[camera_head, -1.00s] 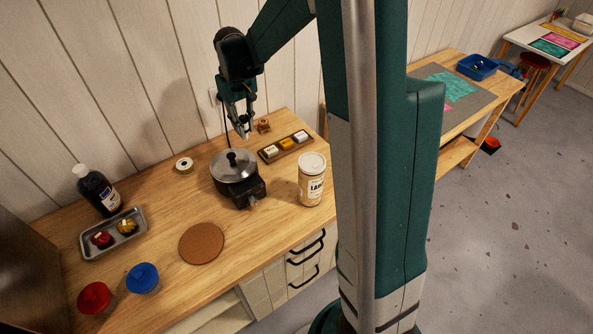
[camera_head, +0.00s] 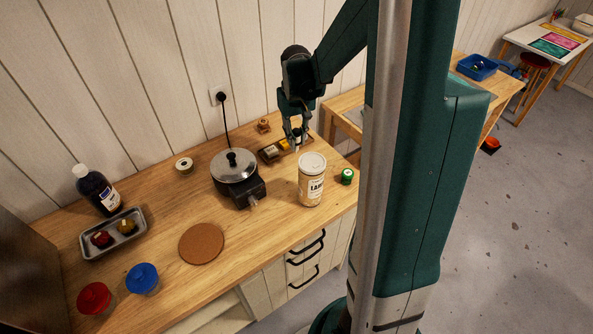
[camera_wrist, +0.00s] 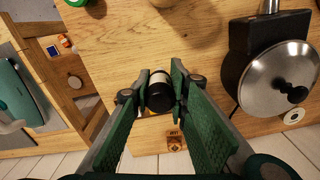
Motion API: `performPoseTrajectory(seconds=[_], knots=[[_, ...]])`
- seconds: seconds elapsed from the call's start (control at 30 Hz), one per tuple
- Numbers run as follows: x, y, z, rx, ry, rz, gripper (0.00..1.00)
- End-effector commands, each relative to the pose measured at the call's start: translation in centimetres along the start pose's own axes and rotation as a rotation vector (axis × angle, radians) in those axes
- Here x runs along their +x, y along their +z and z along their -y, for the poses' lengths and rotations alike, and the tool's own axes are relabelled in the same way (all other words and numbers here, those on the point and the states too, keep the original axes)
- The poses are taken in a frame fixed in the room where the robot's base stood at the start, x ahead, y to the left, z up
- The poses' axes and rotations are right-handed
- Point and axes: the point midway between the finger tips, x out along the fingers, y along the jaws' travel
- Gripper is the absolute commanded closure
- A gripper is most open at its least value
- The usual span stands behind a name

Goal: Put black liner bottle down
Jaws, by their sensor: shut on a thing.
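My gripper (camera_head: 297,138) is over the right end of a small wooden tray (camera_head: 262,158) at the back right of the bench. In the wrist view, my gripper (camera_wrist: 160,92) is shut on the black liner bottle (camera_wrist: 158,96), which shows a black top and a pale band. The bottle looks upright between the two fingers. The tray also holds a dark bottle (camera_head: 269,152) and a yellow one (camera_head: 283,145). Whether the held bottle's base touches anything is hidden by the bottle and fingers.
A lidded pot (camera_head: 234,168) stands left of my gripper. A tall cream can (camera_head: 312,180) stands just in front, with a small green jar (camera_head: 347,176) to its right. A small wooden block (camera_head: 263,126) is behind the tray. The bench around the cork mat (camera_head: 201,243) is free.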

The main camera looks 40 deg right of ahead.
Motion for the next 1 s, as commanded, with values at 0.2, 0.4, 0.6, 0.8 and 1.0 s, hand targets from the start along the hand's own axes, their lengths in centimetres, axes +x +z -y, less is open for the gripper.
performPoseTrajectory(seconds=[0.2,0.4,0.6,0.8,1.0], knots=[[0.0,0.0,0.0,0.000,0.000,0.000,0.94],[0.6,0.0,0.0,0.000,0.000,0.000,0.94],[2.7,-0.1,0.0,0.000,0.000,0.000,0.94],[4.9,0.0,0.1,0.000,0.000,0.000,0.94],[5.8,-0.1,0.1,0.000,0.000,0.000,0.94]])
